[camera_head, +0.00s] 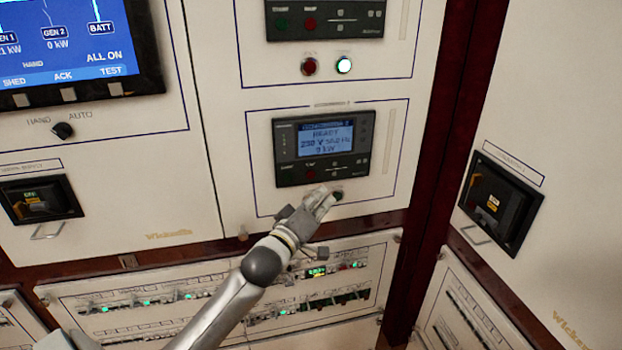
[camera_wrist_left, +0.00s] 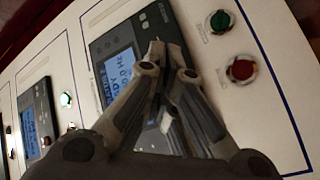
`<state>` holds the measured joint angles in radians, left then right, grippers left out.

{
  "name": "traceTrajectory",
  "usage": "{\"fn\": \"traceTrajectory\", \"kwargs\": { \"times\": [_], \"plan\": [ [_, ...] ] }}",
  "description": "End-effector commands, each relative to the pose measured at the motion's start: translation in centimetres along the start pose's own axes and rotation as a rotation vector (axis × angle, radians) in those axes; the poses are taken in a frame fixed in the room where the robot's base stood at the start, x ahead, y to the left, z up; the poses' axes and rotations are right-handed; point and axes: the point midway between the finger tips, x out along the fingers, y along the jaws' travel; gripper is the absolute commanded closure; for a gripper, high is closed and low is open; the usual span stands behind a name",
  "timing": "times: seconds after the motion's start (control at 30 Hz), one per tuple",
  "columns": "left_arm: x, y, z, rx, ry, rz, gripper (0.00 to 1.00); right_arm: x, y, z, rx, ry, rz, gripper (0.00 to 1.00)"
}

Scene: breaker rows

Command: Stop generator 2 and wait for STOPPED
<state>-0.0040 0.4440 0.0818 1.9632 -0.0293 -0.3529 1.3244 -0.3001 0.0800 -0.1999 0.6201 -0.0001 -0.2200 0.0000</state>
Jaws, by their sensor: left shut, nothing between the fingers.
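The generator 2 controller (camera_head: 324,146) is a dark unit on the cream panel; its blue display (camera_head: 325,140) reads READY, with 230 V and 0 kW. It also shows in the wrist view (camera_wrist_left: 120,62). A green button (camera_wrist_left: 220,21) and a red button (camera_wrist_left: 242,68) sit beside it there. In the head view the green button (camera_head: 338,195) shows dark at the fingertips; the red one is hidden behind my gripper. My left gripper (camera_head: 326,198) is shut and empty just below the controller; in the wrist view its fingertips (camera_wrist_left: 168,62) overlap the controller's edge. Contact cannot be told.
Above is another controller (camera_head: 325,18) with a red button (camera_head: 309,66) and a lit white one (camera_head: 344,65). A blue screen (camera_head: 75,42) and a selector knob (camera_head: 62,131) are at left. Breaker rows (camera_head: 310,300) lie below, and a breaker (camera_head: 500,200) is on the right cabinet.

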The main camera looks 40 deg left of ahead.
Motion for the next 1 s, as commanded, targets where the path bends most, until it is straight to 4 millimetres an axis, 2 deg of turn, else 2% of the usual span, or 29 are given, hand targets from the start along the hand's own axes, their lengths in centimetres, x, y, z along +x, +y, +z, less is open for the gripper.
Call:
{"fn": "traceTrajectory", "kwargs": {
  "times": [0.1, 0.4, 1.0],
  "plan": [
    [1.2, -1.1, -0.8, 0.003, 0.001, -0.001, 1.00, 0.8, 0.0, 0.1, 0.000, 0.000, 0.000, 0.60],
    [3.0, -2.2, -2.2, -0.001, 0.000, -0.001, 1.00, 0.5, 0.0, 0.0, 0.000, 0.000, 0.000, 0.60],
    [3.2, -2.4, -2.4, -0.001, 0.000, 0.000, 1.00, 0.5, 0.0, 0.0, 0.000, 0.000, 0.000, 0.60]
  ]
}}
